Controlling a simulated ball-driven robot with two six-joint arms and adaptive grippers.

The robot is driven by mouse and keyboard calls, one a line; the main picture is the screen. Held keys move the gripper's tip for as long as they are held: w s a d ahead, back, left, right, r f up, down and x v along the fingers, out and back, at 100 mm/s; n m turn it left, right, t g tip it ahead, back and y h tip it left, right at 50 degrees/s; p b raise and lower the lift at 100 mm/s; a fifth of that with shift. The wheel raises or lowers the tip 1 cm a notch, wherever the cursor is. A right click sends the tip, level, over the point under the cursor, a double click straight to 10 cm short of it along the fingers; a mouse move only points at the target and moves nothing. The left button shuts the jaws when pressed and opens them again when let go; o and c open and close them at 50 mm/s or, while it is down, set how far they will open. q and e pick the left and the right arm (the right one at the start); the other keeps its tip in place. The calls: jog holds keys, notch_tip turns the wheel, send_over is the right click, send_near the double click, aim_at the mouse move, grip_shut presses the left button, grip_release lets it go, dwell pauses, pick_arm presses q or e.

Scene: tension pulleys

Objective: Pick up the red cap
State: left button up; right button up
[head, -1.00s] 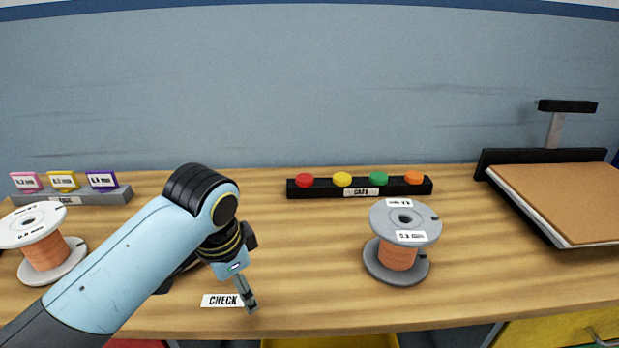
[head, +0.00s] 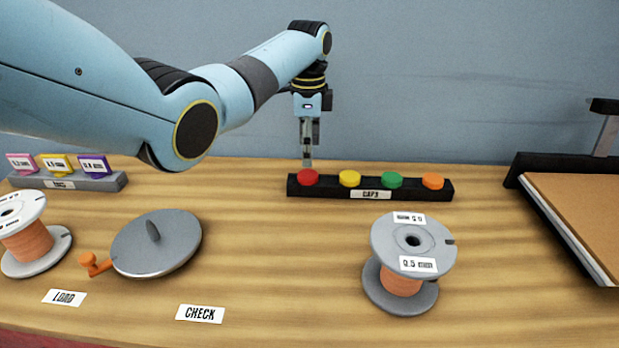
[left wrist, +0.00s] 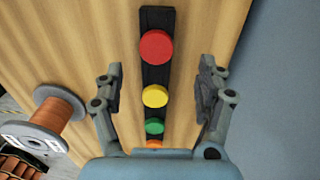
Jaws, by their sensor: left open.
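The red cap (head: 307,177) sits at the left end of the black caps rack (head: 408,195), at the back of the table. My left gripper (head: 307,160) points down just above and behind the red cap in the head view. In the left wrist view the left gripper (left wrist: 161,85) is open and empty, with its fingers on either side of the rack's line. The red cap (left wrist: 156,47) shows there beyond the yellow cap, toward the top of the picture. My right gripper is in neither view.
Yellow (head: 349,178), green (head: 392,180) and orange (head: 433,181) caps share the rack. A grey spool (head: 412,240) stands in front of it.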

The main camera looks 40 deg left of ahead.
aim_at(308, 174)
pick_arm(q)
jog(key=shift+f, duration=0.4)
jog(key=f, duration=0.4)
jog(key=shift+s+d+f+b, duration=0.1)
jog(key=shift+s+f+b, duration=0.15)
jog(key=shift+b, duration=0.05)
jog(key=shift+f, duration=0.45)
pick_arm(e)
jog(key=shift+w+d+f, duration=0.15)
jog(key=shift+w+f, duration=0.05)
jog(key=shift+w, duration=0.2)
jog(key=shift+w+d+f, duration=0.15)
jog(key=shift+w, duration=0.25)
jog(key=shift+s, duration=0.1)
pick_arm(q)
jog(key=c, duration=1)
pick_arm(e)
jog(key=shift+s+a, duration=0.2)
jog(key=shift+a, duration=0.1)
pick_arm(q)
jog(key=shift+r, duration=0.15)
